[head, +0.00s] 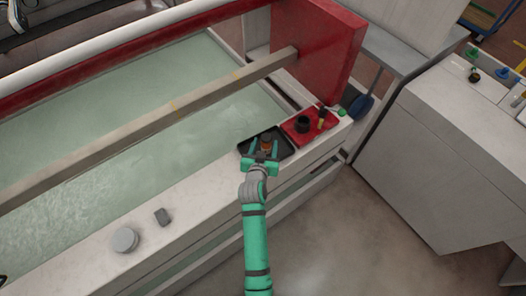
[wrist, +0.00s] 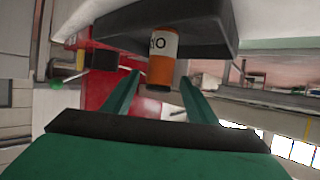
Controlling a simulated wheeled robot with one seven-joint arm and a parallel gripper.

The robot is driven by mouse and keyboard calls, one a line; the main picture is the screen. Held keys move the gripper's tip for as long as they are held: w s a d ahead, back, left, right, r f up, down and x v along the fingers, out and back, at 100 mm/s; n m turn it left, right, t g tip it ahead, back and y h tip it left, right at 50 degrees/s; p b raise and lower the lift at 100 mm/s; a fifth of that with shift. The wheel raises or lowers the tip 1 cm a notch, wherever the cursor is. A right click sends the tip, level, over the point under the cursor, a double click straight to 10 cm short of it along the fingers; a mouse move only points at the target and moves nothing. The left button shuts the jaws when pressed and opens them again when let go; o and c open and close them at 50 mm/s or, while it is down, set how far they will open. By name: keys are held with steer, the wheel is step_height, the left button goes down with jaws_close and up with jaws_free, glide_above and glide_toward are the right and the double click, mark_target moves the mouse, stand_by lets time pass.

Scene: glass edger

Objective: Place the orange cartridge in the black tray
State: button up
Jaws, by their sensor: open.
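The orange cartridge (head: 266,143) is at the black tray (head: 285,147) on the white ledge in the head view. In the wrist view the orange cartridge (wrist: 161,68) shows a white label band with dark letters, and one end meets the black tray (wrist: 205,25). It looks upright within the tray; its exact contact with the floor is hidden. My gripper (head: 263,157) is open at the tray's near side. In the wrist view the fingers of my gripper (wrist: 160,88) stand on either side of the cartridge, with gaps visible.
A red tray (head: 301,128) with a dark round part (head: 302,124) and a yellow-handled tool (head: 321,122) sits right of the black tray. A grey beam (head: 180,105) crosses the glass bed behind. A round grey knob (head: 125,239) and small grey block (head: 162,216) lie left on the ledge.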

mark_target(265, 144)
steer(key=v, duration=0.4)
steer(key=shift+s+r, duration=0.1)
steer(key=shift+s, duration=0.15)
steer(key=s+f+n+y, duration=0.1)
steer(key=s+f+y, duration=0.1)
steer(key=s, duration=1.8)
steer(key=s+r+t, duration=0.1)
steer(key=s+r, duration=0.4)
steer(key=s, duration=0.4)
steer(key=s+r+t, duration=0.1)
steer(key=s+r, duration=0.5)
steer(key=s, duration=0.3)
steer(key=shift+s+d+r+n, duration=0.15)
steer(key=shift+s+r+n, duration=0.1)
steer(key=shift+r+n, duration=0.15)
